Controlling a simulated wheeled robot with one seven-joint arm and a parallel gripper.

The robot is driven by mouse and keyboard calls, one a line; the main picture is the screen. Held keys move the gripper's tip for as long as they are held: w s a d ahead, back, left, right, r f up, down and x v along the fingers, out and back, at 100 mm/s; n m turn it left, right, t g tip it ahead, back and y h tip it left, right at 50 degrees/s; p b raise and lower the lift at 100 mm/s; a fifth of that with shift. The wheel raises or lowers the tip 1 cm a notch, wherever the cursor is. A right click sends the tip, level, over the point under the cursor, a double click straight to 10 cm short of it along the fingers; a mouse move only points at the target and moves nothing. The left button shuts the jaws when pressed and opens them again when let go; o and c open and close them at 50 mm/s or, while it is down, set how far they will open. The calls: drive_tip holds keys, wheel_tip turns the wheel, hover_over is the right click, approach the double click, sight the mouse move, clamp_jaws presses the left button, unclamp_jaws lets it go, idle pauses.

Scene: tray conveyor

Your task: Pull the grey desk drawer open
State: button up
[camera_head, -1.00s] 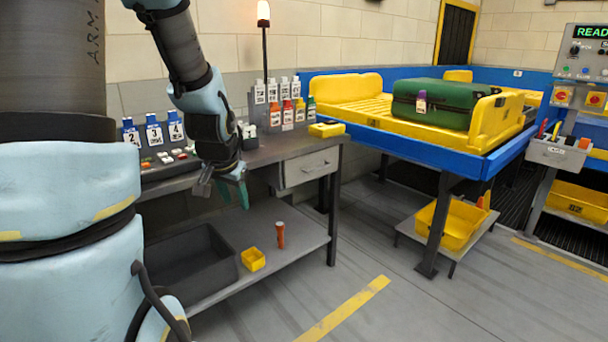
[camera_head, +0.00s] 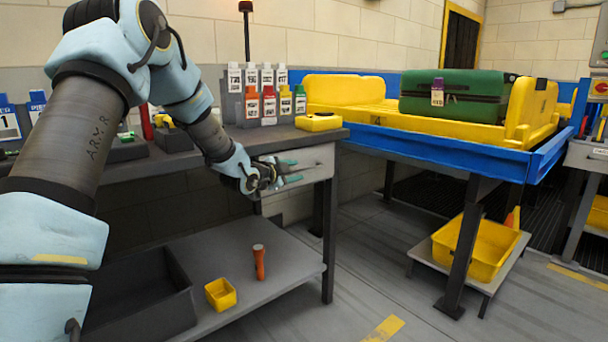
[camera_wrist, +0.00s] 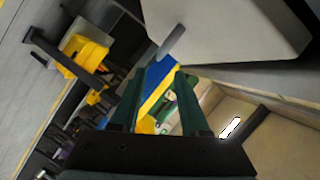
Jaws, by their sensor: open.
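The grey desk drawer (camera_head: 318,158) sits under the right end of the desk top, and it looks shut. My gripper (camera_head: 291,170) is in front of it, with the green fingers spread and nothing seen between them. In the wrist view the fingers (camera_wrist: 157,76) point toward a short grey bar, the drawer handle (camera_wrist: 171,42), beside the pale drawer front (camera_wrist: 230,28). The handle appears just beyond the fingertips, apart from them. In the head view my gripper hides the handle.
Bottles (camera_head: 268,104) and a yellow box (camera_head: 318,122) stand on the desk top (camera_head: 205,150). The lower shelf (camera_head: 285,265) holds a dark bin, a yellow cup and an orange tool. A blue conveyor (camera_head: 455,148) stands to the right. The floor in front is clear.

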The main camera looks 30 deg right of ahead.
sight(308, 170)
drive_tip(key=x, duration=0.9)
drive_tip(key=shift+w+d+f, duration=0.15)
drive_tip(key=shift+w+d, duration=0.05)
drive_tip(key=shift+d, duration=0.1)
drive_tip(key=shift+c, duration=0.3)
clamp_jaws()
idle(0.7)
